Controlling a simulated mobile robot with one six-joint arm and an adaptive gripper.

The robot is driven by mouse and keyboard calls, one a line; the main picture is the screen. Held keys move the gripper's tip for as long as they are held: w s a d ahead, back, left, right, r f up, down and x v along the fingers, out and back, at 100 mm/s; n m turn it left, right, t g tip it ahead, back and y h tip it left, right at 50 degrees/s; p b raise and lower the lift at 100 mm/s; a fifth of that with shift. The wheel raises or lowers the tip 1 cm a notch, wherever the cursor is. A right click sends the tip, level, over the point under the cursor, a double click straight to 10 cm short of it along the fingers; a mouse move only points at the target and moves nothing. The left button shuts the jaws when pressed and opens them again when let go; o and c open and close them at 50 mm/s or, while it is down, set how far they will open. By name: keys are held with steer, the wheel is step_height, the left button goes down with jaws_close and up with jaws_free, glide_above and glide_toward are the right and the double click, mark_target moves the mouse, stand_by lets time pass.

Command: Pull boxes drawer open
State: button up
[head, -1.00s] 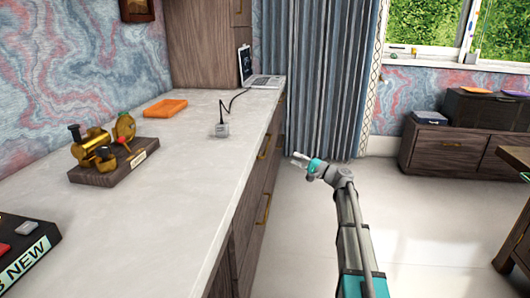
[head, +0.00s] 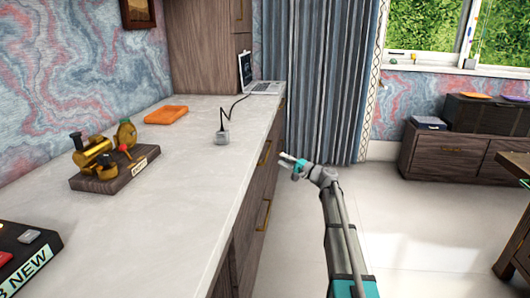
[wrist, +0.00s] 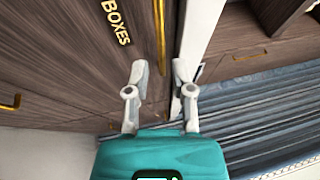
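In the wrist view, the dark wood boxes drawer (wrist: 75,50) carries a gold "BOXES" label (wrist: 116,24). Its long gold handle (wrist: 160,35) lies between the label and the pale countertop edge. The drawer front looks flush. My gripper (wrist: 158,75) is open and empty, its two pale fingers apart, with the handle's end appearing between them or just beyond. I cannot tell whether they touch it. In the head view, my gripper (head: 284,158) is just right of the drawer fronts, near the far gold handle (head: 264,152). The label cannot be read there.
A blue curtain (head: 325,80) hangs behind.

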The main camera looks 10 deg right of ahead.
mark_target(268, 151)
steer(key=shift+p+x, duration=0.6)
steer(key=shift+x, duration=3.3)
jaws_close()
steer(key=shift+a, duration=0.15)
steer(key=shift+s, duration=0.1)
